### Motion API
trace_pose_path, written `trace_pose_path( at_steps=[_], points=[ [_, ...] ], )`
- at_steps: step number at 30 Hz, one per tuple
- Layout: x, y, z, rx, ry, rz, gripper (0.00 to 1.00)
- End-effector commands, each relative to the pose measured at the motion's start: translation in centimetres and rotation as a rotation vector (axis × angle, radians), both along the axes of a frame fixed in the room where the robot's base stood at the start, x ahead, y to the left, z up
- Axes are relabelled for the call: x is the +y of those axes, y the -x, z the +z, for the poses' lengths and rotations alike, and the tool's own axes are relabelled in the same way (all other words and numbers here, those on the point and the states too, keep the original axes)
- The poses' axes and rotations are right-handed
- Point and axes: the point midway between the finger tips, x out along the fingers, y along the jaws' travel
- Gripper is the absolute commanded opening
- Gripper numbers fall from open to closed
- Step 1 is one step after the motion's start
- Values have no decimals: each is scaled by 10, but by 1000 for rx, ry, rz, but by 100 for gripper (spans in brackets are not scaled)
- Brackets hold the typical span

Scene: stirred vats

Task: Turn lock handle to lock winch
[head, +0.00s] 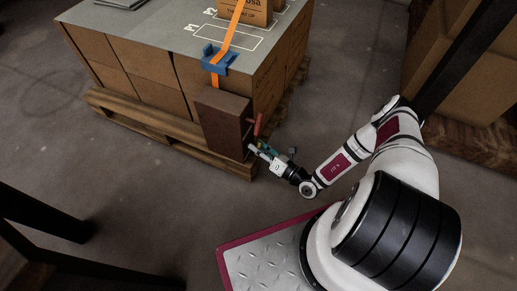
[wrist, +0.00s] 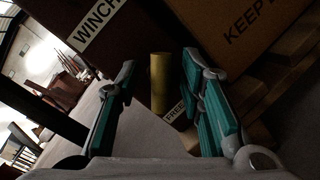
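The winch is a dark brown box (head: 225,122) on the side of the loaded pallet in the head view. Its "WINCH" label (wrist: 97,24) shows at the upper left of the wrist view. A brass-coloured cylindrical handle (wrist: 160,82), apparently the lock handle, stands between my fingers in the wrist view. A label reading "FREE" (wrist: 175,112) is beside its lower end, partly hidden by the right finger. My gripper (wrist: 160,95) is open, with teal-padded fingers on either side of the handle and gaps at both sides. In the head view my gripper (head: 256,148) is at the box's lower right.
A red handle (head: 257,125) sticks out from the winch box just above my gripper. An orange strap (head: 231,35) runs through a blue corner guard (head: 217,59) over the stacked cartons (head: 156,95). A wooden pallet (head: 225,163) lies below. Another large carton (head: 446,84) stands at right.

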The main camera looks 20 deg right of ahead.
Motion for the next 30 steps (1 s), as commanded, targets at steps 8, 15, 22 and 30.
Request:
trace_pose_path(
  at_steps=[8, 15, 22, 30],
  points=[
    [0, 0, 0, 0, 0, 0, 8],
    [-1, 0, 0, 2, 0, -1, 0],
    [-1, 0, 0, 38, -34, -3, 0],
    [-3, -1, 0, 163, -156, -6, 0]
  ],
)
